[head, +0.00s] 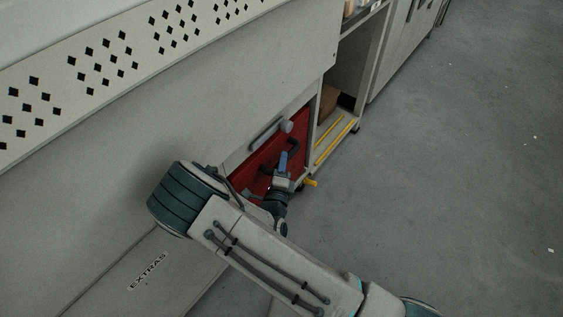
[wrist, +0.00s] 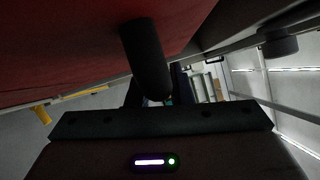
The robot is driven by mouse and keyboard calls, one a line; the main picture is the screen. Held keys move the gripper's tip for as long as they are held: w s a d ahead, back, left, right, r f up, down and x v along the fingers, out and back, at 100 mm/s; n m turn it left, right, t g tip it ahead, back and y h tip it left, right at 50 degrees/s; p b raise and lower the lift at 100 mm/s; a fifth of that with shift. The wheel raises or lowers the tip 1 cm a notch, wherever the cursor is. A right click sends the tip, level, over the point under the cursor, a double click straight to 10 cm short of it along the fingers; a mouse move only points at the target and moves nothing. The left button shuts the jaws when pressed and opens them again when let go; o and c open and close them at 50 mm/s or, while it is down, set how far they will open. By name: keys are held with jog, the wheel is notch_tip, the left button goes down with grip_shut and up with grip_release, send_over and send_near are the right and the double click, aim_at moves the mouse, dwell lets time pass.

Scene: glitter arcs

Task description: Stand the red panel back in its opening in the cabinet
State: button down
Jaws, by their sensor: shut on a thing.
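The red panel (head: 302,128) stands roughly upright at the low front of the grey cabinet (head: 225,115), under a grey bar handle (head: 265,134). I cannot tell whether it sits fully in its opening; my arm hides its lower left part. The panel has a dark handle (head: 293,144). My gripper (head: 283,164) is at this handle, in front of the panel, and is shut on it. In the wrist view the red panel (wrist: 75,40) fills the upper left, and its dark round handle (wrist: 147,60) runs down to my gripper (wrist: 152,98).
An open shelf bay (head: 345,85) is right of the panel, with yellow strips (head: 335,138) along its bottom. A yellow peg (head: 310,183) sticks out near the panel's lower right. A grey panel marked EXTRAS (head: 150,270) is at lower left. The floor (head: 470,180) to the right is clear.

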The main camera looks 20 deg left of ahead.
jog(key=shift+a+f, duration=0.15)
jog(key=shift+f, duration=0.7)
dwell(1.0)
jog(key=c, duration=1.2)
grip_release()
jog(key=o, duration=0.6)
jog(key=shift+f, duration=0.15)
jog(key=shift+c, duration=0.2)
jog(key=shift+s, duration=0.15)
jog(key=s+d+p, duration=0.1)
jog(key=s, duration=0.7)
jog(key=shift+s+f, duration=0.3)
jog(key=shift+f, duration=0.1)
jog(key=shift+d, duration=0.1)
